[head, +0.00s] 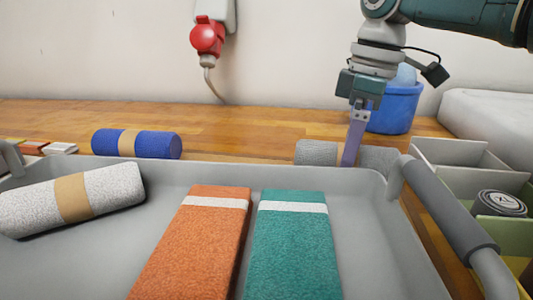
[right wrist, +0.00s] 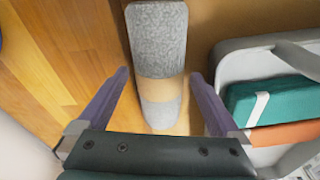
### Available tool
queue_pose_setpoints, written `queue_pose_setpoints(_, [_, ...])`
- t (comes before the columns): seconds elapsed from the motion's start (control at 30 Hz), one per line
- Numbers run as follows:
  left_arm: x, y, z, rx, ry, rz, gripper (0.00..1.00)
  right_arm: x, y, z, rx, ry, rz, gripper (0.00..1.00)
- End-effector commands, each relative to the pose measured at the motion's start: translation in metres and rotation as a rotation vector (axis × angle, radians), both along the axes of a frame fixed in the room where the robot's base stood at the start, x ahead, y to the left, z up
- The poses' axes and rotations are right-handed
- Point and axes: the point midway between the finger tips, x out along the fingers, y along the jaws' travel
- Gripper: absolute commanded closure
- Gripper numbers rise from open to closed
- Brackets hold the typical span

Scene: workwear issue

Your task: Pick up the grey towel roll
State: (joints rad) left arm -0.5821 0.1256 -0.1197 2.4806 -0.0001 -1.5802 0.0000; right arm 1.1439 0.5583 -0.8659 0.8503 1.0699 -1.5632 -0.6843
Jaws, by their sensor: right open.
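The grey towel roll (head: 318,153) lies on the wooden table just behind the tray, with its middle hidden by my right gripper in the head view. In the right wrist view the roll (right wrist: 158,42) shows a tan paper band around it. My right gripper (head: 352,145) points down over the roll. In the right wrist view its open fingers (right wrist: 160,78) stand one on each side of the roll near the band, with a visible gap on both sides. My left gripper is not in view.
The grey tray (head: 222,173) holds a whitish roll (head: 108,191), an orange folded towel (head: 190,245) and a teal one (head: 293,245). A blue roll (head: 136,143) lies behind it. A blue bucket (head: 396,108) and divided bins (head: 460,153) stand at the right. The table between the rolls is clear.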

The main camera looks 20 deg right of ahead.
Motion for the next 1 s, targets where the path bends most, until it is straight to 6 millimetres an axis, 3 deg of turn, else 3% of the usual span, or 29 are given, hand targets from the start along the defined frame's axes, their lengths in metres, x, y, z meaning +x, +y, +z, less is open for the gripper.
queue_pose_setpoints(0.1, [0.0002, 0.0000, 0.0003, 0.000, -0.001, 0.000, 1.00, 0.0000, 0.0001, 0.0004, 0.000, 0.000, 0.000, 0.02])
queue_pose_setpoints(0.87, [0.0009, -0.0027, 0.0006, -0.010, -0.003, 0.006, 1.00, -0.0001, 0.0001, 0.0008, 0.000, 0.000, 0.000, 0.88])
queue_pose_setpoints(1.0, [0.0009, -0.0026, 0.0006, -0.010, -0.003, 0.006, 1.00, 0.0000, 0.0000, 0.0011, 0.001, -0.001, 0.000, 0.90])
